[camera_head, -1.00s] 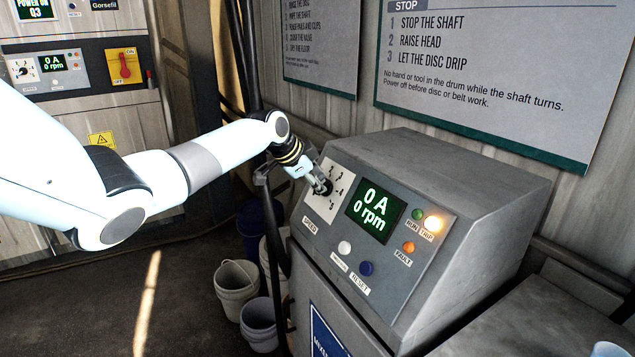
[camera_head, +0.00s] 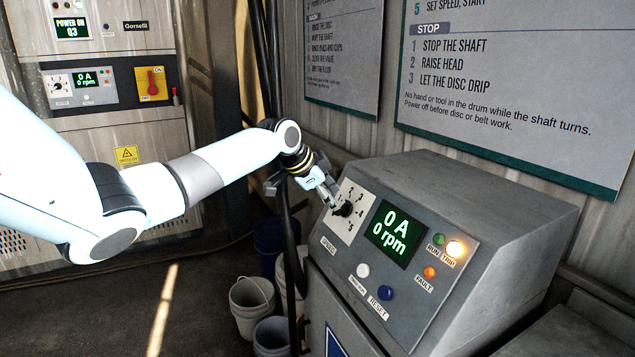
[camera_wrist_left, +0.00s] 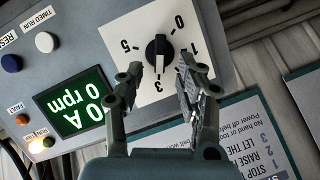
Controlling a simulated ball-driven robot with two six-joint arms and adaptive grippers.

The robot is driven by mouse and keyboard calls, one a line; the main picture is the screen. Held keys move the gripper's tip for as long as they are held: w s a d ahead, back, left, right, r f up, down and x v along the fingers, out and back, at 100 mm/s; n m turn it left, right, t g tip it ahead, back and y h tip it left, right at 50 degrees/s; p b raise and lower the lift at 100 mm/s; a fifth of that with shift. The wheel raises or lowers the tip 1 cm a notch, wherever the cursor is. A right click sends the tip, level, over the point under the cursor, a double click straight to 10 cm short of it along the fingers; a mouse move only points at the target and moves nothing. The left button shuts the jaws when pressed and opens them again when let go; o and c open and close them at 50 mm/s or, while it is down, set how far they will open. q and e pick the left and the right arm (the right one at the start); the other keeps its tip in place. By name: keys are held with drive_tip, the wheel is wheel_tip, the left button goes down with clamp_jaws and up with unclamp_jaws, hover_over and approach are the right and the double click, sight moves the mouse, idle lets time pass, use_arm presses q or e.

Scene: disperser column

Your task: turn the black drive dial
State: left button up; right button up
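The black dial (camera_head: 344,209) sits on a white numbered plate labelled SPEED, at the left of the grey console's sloped face. My right gripper is not in view.
The display (camera_head: 394,232) reads 0 A, 0 rpm. The orange TRIP lamp (camera_head: 454,248) is lit. A white button (camera_head: 363,270) and blue RESET button (camera_head: 385,292) sit below the dial. Buckets (camera_head: 252,306) stand left of the console. A cabinet (camera_head: 110,85) stands at the back left.

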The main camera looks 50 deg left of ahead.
use_arm(q)
drive_tip(key=v, duration=0.8)
drive_tip(key=shift+s+r, duration=0.1)
drive_tip(key=shift+s, duration=0.05)
